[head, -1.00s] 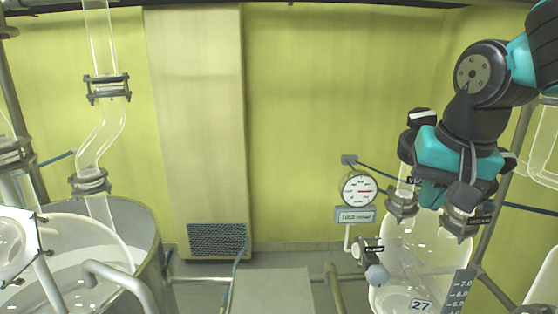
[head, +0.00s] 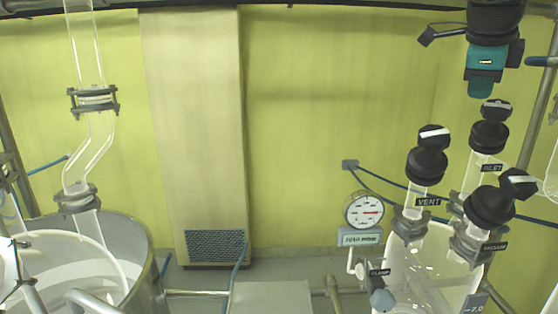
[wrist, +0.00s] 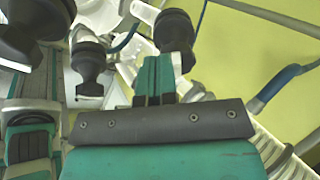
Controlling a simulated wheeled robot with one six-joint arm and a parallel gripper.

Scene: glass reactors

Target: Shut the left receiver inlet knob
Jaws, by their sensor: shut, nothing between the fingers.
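The inlet knob (head: 490,128) is a black knob with a white mark on top, on a glass neck above the label INLET. It stands at the back right of the receiver's knobs. My gripper (head: 482,88) is above it in the head view, pointing down, with a small gap between them. In the wrist view my teal fingers (wrist: 155,70) are together and empty. A black knob (wrist: 175,32) lies just past the fingertips there. No label is readable in that view. The glass receiver (head: 425,270) is partly cut off at the bottom.
The vent knob (head: 428,158) stands to the left of the inlet knob and the vacuum knob (head: 490,205) in front of it, both close. A pressure gauge (head: 364,211) and the clamp (head: 378,290) are further left. A large vessel (head: 130,235) stands far left.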

